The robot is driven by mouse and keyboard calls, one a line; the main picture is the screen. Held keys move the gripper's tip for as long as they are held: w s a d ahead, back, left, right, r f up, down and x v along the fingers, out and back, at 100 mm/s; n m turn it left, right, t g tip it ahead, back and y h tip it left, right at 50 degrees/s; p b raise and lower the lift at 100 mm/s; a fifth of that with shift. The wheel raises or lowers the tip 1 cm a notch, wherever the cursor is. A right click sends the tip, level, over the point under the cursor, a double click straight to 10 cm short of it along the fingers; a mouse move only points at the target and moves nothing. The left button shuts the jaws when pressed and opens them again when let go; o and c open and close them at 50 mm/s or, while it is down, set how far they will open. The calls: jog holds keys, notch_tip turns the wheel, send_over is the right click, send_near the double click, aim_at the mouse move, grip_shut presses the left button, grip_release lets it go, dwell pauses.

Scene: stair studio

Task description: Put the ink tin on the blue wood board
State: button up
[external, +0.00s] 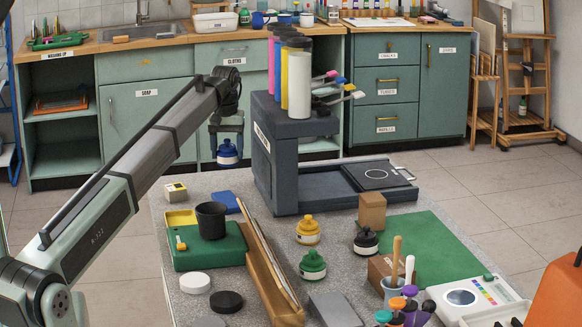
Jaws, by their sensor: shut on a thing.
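My gripper (227,137) points down and is shut on the ink tin (228,153), a small blue pot with a pale band. The tin hangs upright in the air, clear of the table. The blue wood board (225,203) is a small flat blue piece on the grey table. It shows directly below the tin in the picture; the exact depth between them cannot be told. Its front part is hidden behind a black cup (212,221) and a green case (204,250). The visible top of the board is bare.
A dark stand (278,170) with upright tubes rises right of my gripper. A small box (175,191) lies left of the board, and a yellow block (180,218) in front of it. A wooden rack (262,262) and yellow, green and black pots stand farther right.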

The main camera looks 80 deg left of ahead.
jog(key=shift+s+d+f+n, duration=0.1)
jog(key=shift+s+d+n, duration=0.25)
jog(key=shift+d, duration=0.15)
jog(key=shift+f, duration=0.25)
send_near(227, 200)
jog(key=shift+n, duration=0.25)
jog(key=shift+w+a+f, duration=0.1)
jog(key=shift+f, duration=1.2)
jog(key=shift+w+a+f, duration=0.1)
jog(key=shift+f, duration=1.25)
jog(key=shift+f, duration=0.15)
jog(key=o, duration=1.3)
jog(key=shift+o, duration=0.2)
notch_tip(227, 200, up, 12)
jog(key=shift+r, duration=0.15)
